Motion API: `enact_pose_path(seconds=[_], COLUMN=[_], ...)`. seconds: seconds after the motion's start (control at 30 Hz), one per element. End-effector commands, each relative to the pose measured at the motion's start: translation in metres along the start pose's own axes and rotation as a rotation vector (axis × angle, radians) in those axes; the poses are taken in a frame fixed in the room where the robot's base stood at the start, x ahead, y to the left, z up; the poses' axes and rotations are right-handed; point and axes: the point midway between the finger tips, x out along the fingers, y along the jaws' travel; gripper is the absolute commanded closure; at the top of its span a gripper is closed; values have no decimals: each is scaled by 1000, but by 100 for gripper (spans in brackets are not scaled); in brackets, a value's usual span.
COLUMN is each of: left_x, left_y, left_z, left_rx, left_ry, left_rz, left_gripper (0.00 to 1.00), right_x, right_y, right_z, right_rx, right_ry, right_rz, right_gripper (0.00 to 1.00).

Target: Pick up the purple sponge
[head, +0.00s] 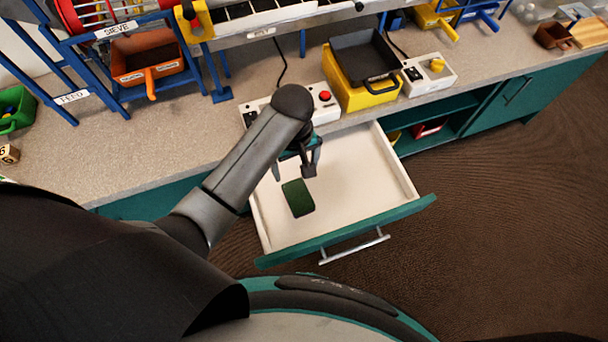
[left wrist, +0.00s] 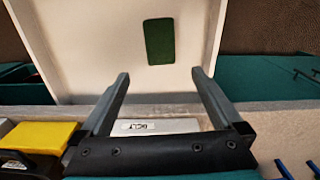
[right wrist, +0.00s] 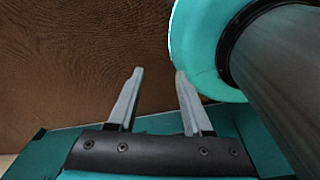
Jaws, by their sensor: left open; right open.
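A dark green sponge-like block (head: 298,198) lies flat in the open white drawer (head: 355,170); I see no purple sponge. My left gripper (head: 292,172) is open and empty above the drawer, just behind the block. In the left wrist view the block (left wrist: 159,41) lies beyond the open fingertips (left wrist: 160,75), apart from them. My right gripper (right wrist: 159,73) is open and empty over the brown floor, beside a teal rounded part of my own body.
The teal drawer front (head: 345,232) with its metal handle is pulled out from under the counter. On the counter are a yellow box with a black tray (head: 362,58), a white box with a red button (head: 324,97) and an orange bin (head: 147,57) on a blue rack. The rest of the drawer is clear.

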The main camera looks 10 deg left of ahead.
Motion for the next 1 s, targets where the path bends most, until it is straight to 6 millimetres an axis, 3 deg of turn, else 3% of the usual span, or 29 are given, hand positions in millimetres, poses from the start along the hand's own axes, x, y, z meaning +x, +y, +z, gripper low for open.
enact_pose_path(seconds=[0.17,0.4,0.53,0.87,1.0], left_x=[19,72,91,109,127], left_y=[-1,-1,-1,-1,-1], left_z=[1,0,0,1,3], left_rx=[1,1,0,0,1], left_ry=[-2,-1,0,0,0], left_rz=[-3,-3,-2,-1,-2], left_gripper=[0,0,0,0,0], right_x=[8,30,40,49,60], right_y=[-2,-7,-7,-5,-6], right_z=[10,43,41,25,27], right_rx=[0,0,-1,-1,0], right_ry=[-13,-63,-58,-29,-29], right_rz=[-2,-9,-8,-5,-6], right_gripper=[50,50,50,50,50])
